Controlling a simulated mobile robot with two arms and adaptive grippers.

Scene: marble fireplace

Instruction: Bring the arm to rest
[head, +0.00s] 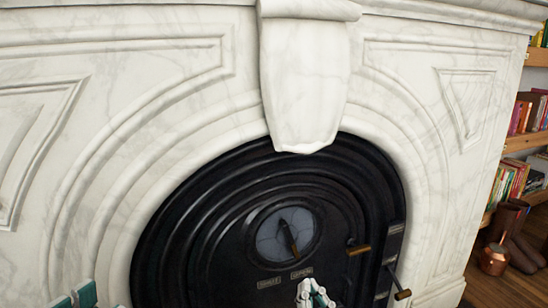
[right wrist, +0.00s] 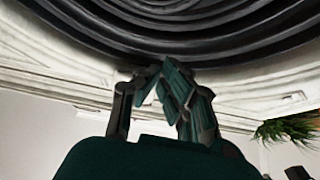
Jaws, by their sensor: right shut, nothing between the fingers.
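My right gripper (head: 314,292) shows at the bottom edge of the head view, in front of the lower part of a black arched fireplace door (head: 225,235). In the right wrist view its teal fingers (right wrist: 172,75) are closed together with nothing between them, and dark curved ridges fill the top of the picture. I cannot tell how far the fingertips are from the door. A small teal and white part of my left gripper or arm (head: 84,294) shows at the bottom left corner of the head view, cut off by the edge.
The door has a round dial (head: 270,238) with a pointer, and handles with brown tips (head: 402,294) stick out at its right. White marble (head: 100,150) surrounds it. A bookshelf (head: 520,143) and copper pot (head: 494,258) stand at far right. A plant (right wrist: 288,130) shows in the wrist view.

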